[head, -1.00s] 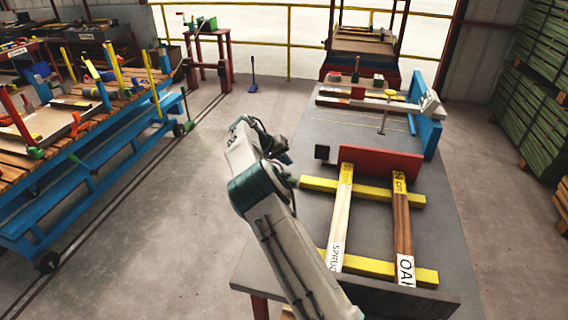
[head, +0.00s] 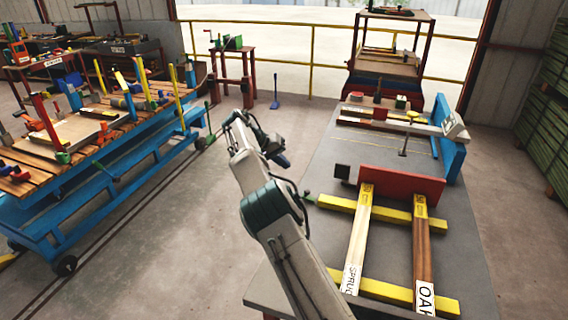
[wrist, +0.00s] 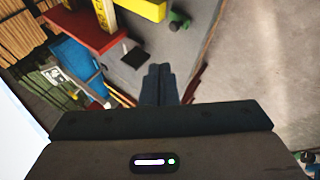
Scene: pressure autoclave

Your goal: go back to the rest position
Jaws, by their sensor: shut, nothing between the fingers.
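My gripper shows in the wrist view (wrist: 158,84) with its two dark fingers together and nothing between them. In the head view my gripper (head: 281,160) is at the end of my raised arm, left of the grey table (head: 325,170) and apart from the boards on it. Two boards lie on yellow bars (head: 378,212) there: a pale one marked SPRUCE (head: 357,240) and a browner one marked OAK (head: 422,250). A red block (head: 402,185) stands at their far end.
A blue trolley (head: 120,185) with a slatted wooden top full of tools stands at the left. A red stand (head: 232,68) and a tall rack (head: 392,60) are at the back. Green stacks (head: 545,115) line the right wall. The floor between trolley and table is clear.

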